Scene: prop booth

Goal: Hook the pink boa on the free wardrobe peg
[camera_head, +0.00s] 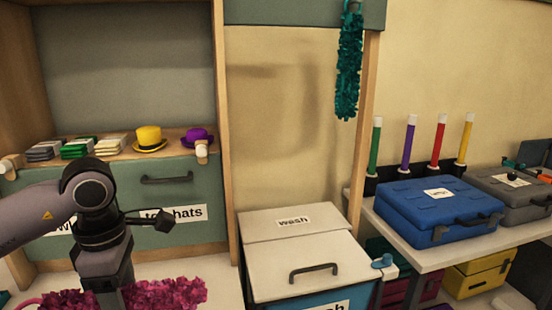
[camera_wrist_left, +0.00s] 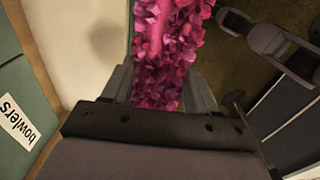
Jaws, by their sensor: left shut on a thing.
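The pink boa (camera_head: 165,294) is a fluffy magenta strip low at the left of the head view, partly behind my left arm and cut by the bottom edge. In the left wrist view the boa (camera_wrist_left: 168,50) runs between the fingers of my left gripper (camera_wrist_left: 160,88), which is shut on it. A teal boa (camera_head: 349,65) hangs from the green rail (camera_head: 290,11) of the wardrobe at the top centre. The rail is cut by the top edge, and no free peg shows. My right gripper is not seen.
A white-lidded wash bin (camera_head: 300,242) stands in the centre. At the right, a blue case (camera_head: 430,207) and coloured wands occupy a bench. The wall below the rail is bare.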

